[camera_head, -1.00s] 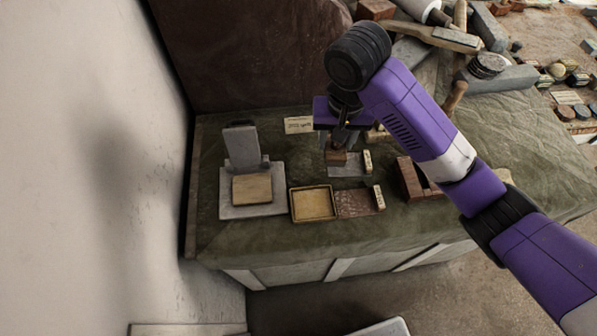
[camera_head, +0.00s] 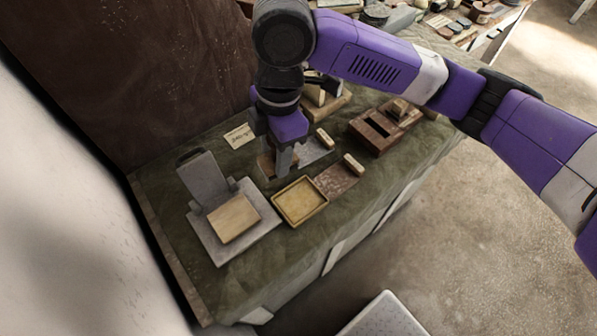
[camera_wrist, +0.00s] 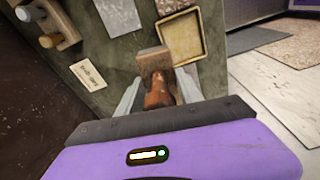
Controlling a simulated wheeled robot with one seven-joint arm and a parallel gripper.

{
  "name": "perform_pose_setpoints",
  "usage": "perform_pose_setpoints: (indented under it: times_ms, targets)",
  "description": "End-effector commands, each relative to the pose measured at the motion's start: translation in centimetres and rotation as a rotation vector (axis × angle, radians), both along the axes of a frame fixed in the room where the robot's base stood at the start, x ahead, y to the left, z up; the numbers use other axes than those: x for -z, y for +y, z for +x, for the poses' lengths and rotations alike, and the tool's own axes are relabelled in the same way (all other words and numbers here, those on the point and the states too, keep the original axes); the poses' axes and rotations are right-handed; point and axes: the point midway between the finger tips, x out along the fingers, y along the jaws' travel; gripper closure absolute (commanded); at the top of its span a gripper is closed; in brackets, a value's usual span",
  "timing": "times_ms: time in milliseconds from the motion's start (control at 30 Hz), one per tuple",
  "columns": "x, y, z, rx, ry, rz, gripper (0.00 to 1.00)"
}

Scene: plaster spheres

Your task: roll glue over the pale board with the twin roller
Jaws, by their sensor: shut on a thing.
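The pale board (camera_head: 234,218) lies flat on a grey base plate (camera_head: 222,252) with an upright grey back piece (camera_head: 203,180). My gripper (camera_head: 282,158) is shut on a brown tool with a reddish-brown handle (camera_wrist: 158,90) and a wooden block-like head (camera_wrist: 153,58). I cannot make out rollers on it. The gripper is above the bench, right of the board and behind a shallow yellow tray (camera_head: 299,222). The board is not identifiable in the wrist view.
A brown slotted wooden block (camera_head: 372,132) stands further right. A dark wall rises behind.

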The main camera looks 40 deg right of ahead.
Motion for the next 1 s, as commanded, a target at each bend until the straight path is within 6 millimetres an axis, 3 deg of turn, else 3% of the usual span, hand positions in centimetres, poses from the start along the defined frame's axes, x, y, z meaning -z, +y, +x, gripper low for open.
perform_pose_setpoints:
  times_ms: [100,333,667,1000]
  targets:
    - [-0.1,-0.4,-2.4,-0.271,-0.001,-0.005,0.89]
    - [-0.1,-0.8,-5.5,-0.595,-0.001,-0.001,0.89]
    - [1.0,-0.9,-6.2,-0.659,0.0,0.0,0.89]
    - [4.3,-0.8,-6.1,-0.657,-0.001,0.001,0.89]
